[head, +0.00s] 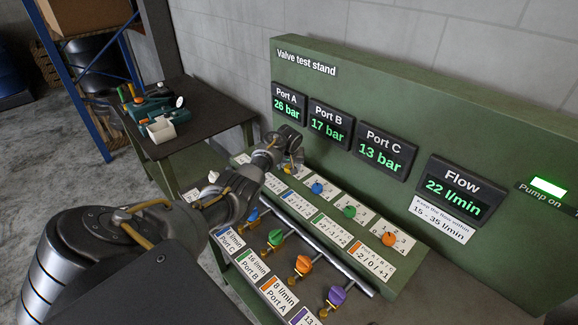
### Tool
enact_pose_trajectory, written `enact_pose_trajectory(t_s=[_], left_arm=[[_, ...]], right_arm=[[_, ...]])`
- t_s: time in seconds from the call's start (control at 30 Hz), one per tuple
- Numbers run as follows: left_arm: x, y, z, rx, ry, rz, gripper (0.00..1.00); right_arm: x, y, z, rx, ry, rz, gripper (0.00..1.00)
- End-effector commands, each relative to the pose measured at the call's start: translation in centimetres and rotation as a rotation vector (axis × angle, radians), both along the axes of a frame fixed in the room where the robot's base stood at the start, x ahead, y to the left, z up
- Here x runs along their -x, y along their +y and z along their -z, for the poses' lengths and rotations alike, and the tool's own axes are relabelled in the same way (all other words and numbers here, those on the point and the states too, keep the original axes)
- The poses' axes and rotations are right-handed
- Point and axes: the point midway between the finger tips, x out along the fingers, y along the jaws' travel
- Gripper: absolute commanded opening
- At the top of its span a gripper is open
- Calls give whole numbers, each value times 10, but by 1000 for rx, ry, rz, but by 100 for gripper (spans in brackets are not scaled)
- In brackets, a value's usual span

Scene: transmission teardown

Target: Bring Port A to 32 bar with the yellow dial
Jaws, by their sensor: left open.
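The green valve test stand (400,95) fills the right of the head view. The Port A display (288,103) reads 26 bar. My left gripper (293,166) is open at the far left end of the upper dial row, over the spot left of the blue dial (317,188). The yellow dial is not clearly visible; the gripper covers that end of the row. I cannot tell whether the fingers touch a dial. A green dial (349,211) and an orange dial (389,239) follow to the right. My right gripper is out of view.
The Port B display (330,124) reads 17 bar, Port C (380,151) 13 bar, Flow (459,188) 22 l/min. A front row holds blue (253,214), green (275,238), orange (303,265) and purple (337,296) knobs. A dark side table (205,108) with tools stands left.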

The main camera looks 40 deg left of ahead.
Motion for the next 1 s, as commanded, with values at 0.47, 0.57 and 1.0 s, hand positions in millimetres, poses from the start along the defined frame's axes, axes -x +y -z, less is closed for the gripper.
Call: enact_pose_trajectory(t_s=[0.47, 0.57, 1.0], left_arm=[[0, 0, 0, 1, -1, 0, 18], [0, 0, 0, 0, 0, 1, 15], [1, 1, -1, 2, 0, 163, 15]], right_arm=[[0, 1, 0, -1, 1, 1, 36], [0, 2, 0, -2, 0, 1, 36], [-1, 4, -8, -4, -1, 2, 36]])
